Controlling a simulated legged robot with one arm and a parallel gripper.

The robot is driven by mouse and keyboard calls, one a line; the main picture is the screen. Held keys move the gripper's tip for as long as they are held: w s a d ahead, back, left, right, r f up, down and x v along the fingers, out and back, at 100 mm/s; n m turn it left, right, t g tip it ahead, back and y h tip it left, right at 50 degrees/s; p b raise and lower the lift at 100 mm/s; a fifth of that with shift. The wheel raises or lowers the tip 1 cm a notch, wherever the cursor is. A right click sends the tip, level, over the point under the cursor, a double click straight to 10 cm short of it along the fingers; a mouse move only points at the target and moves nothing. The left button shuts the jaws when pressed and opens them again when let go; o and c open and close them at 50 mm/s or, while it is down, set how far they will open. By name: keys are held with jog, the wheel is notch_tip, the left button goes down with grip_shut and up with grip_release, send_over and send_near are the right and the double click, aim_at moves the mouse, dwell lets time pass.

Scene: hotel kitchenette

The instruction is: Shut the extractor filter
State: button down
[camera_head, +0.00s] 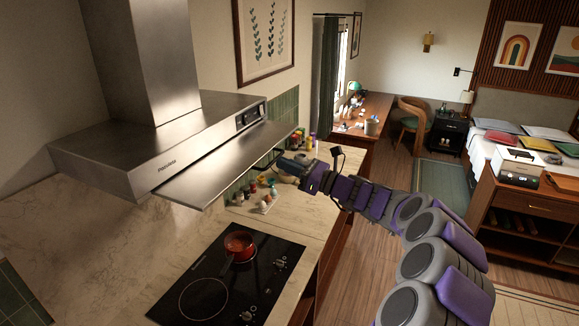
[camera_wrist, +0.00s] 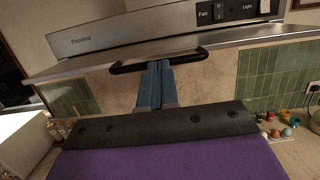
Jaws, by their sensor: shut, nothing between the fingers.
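The extractor hood (camera_head: 165,150) is a steel unit on the wall at the left of the head view. Its flat steel filter (camera_head: 225,165) sticks out from under the hood's front, so it stands open. In the wrist view the filter's front edge (camera_wrist: 245,38) runs across below the hood front (camera_wrist: 180,22). A black bar handle (camera_wrist: 128,68) hangs at that edge. My gripper (camera_head: 279,160) is at the filter's outer side. In the wrist view its blue fingers (camera_wrist: 160,66) are together and empty, with their tips at the handle's middle. I cannot tell whether they touch it.
Small bottles and eggs (camera_head: 265,203) stand on the pale counter (camera_head: 95,225) behind the hob. Fan and light switches (camera_wrist: 218,11) sit on the hood front. Open floor lies to the right.

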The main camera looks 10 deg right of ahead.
aim_at(240, 153)
jog(key=shift+a, duration=0.1)
jog(key=f+p+x, duration=0.1)
jog(key=x, duration=0.4)
jog(key=f+p+x, duration=0.1)
jog(key=x, duration=0.3)
jog(key=p+x, duration=0.1)
jog(key=x, duration=0.4)
jog(key=shift+w+a+f, duration=0.4)
jog(key=shift+a, duration=0.1)
jog(key=shift+r, duration=0.1)
jog(key=shift+w+d+r, duration=0.1)
jog(key=shift+w+d, duration=0.05)
jog(key=shift+d, duration=0.05)
jog(key=shift+a, duration=0.15)
